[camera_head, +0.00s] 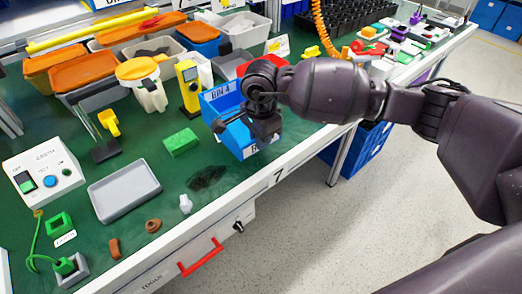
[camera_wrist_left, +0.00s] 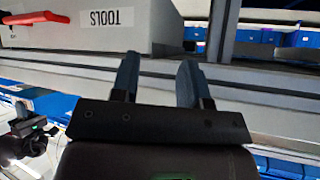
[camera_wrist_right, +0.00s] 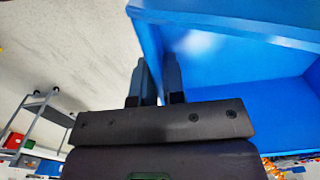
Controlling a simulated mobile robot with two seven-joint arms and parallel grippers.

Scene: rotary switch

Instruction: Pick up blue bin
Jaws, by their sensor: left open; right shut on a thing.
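The blue bin (camera_head: 237,138) with a "BIN 4" label is near the front edge of the green table in the head view. My right gripper (camera_head: 260,125) covers its right side. In the right wrist view, the right gripper's fingers (camera_wrist_right: 158,80) are shut on a wall of the blue bin (camera_wrist_right: 245,55), one on each side of it. Whether the bin touches the table is hard to tell. My left gripper (camera_wrist_left: 158,78) is open and empty in the left wrist view, facing the table's front with the "TOOLS" drawer (camera_wrist_left: 60,35). It is not in the head view.
A green block (camera_head: 181,142) lies left of the bin, with a yellow device (camera_head: 189,88) behind it. A grey tray (camera_head: 124,190) and small parts lie at front left. Blue crates (camera_head: 368,145) stand under the table.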

